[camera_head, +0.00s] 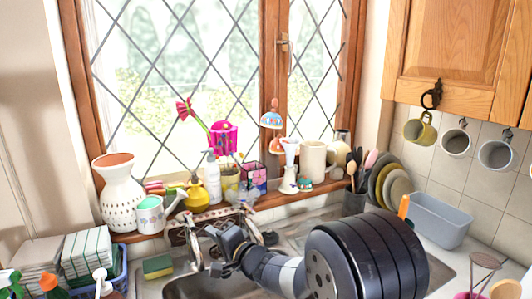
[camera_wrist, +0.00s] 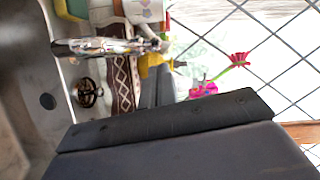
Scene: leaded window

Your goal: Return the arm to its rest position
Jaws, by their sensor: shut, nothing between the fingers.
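My arm reaches in from the lower right in the head view, its large dark joint in front of the sink. My gripper (camera_head: 222,238) is over the sink (camera_head: 205,284), close to the faucet (camera_head: 196,252) and below the windowsill. It is shut and empty. In the wrist view the dark body of my gripper (camera_wrist: 160,95) fills the lower middle, and the view is turned on its side. The faucet (camera_wrist: 110,46) also shows there at upper left. Part of the sink is hidden behind my arm.
The sill holds a white vase (camera_head: 118,192), a watering can (camera_head: 150,214), a yellow pot (camera_head: 196,195) and a cream canister (camera_head: 313,160). A sponge (camera_head: 157,267) lies left of the sink. Plates (camera_head: 397,185) and a grey-blue tub (camera_head: 440,220) stand right. Mugs (camera_head: 421,130) hang under the cabinet.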

